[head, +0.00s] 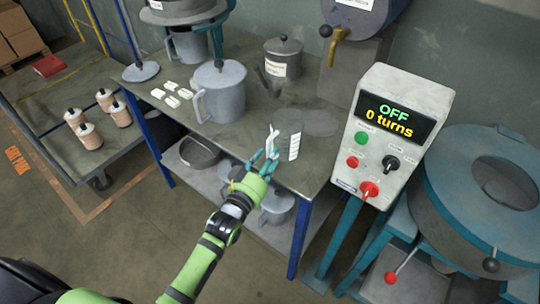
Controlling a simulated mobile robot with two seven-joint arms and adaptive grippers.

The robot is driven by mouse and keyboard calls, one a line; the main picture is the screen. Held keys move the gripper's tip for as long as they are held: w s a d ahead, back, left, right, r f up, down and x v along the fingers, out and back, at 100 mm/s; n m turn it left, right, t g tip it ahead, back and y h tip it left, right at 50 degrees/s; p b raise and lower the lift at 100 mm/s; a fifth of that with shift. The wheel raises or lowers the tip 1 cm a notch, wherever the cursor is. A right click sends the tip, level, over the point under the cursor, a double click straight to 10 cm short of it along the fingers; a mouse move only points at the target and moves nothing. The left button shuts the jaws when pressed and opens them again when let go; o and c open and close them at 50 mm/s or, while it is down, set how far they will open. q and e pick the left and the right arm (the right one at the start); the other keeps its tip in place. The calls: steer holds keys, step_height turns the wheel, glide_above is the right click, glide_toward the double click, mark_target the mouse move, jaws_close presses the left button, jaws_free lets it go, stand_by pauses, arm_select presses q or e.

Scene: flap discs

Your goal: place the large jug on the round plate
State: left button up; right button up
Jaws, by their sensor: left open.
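A large grey lidded jug (224,98) stands upright on the workbench, its handle facing left. A clear jug (290,134) with white markings stands near the bench's front edge. A flat round grey plate (321,123) lies on the bench just right of the clear jug, with nothing on it. My left gripper (264,158) has its teal fingers apart and empty, close to the left side of the clear jug, by its white handle. I cannot tell whether they touch. The large grey jug is beyond it, up and to the left. My right gripper is not in view.
White blocks (172,93) and a knobbed lid (141,72) lie left of the grey jug. A labelled pot (282,60) stands behind. A control box (392,135) reading "OFF 0 turns" rises at the right, beside a round drum machine (485,190). Pots fill the lower shelf.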

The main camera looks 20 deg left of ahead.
arm_select(q)
steer(key=s, duration=0.1)
steer(key=s+a, duration=0.1)
steer(key=s, duration=0.1)
steer(key=s+b, duration=0.1)
steer(key=s, duration=0.1)
steer(key=shift+s+a+r, duration=0.15)
steer(key=shift+a+r, duration=0.15)
steer(key=shift+r, duration=0.1)
steer(key=shift+f, duration=0.1)
